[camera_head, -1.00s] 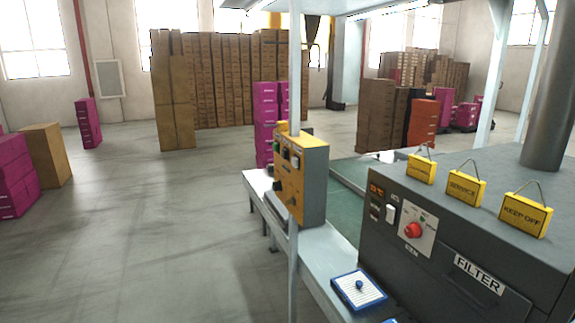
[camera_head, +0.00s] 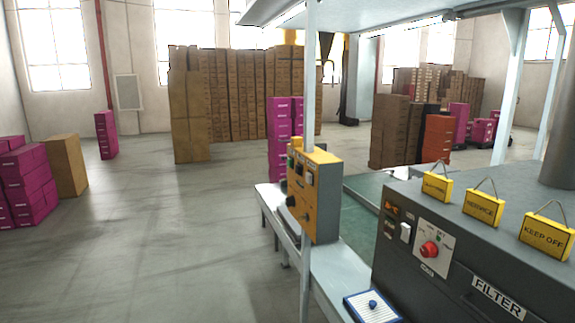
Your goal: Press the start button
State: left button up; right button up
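A yellow and grey control box (camera_head: 314,195) is fixed to a pale post at the near side of the line. Its yellow faces carry several small buttons and dark knobs, too small to read, so I cannot tell which is the start button. A dark grey machine labelled FILTER (camera_head: 470,250) stands at the right, with a red knob (camera_head: 429,249) on a white plate. A white pad with a blue rim and blue knob (camera_head: 372,307) lies on the line's ledge. Neither of my grippers is in view.
A green conveyor belt (camera_head: 372,187) runs behind the control box. Yellow signs, one reading KEEP OFF (camera_head: 546,236), stand on the machine. Magenta boxes (camera_head: 30,185) and a brown carton (camera_head: 66,165) stand at the left. The grey floor (camera_head: 165,235) left of the line is clear.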

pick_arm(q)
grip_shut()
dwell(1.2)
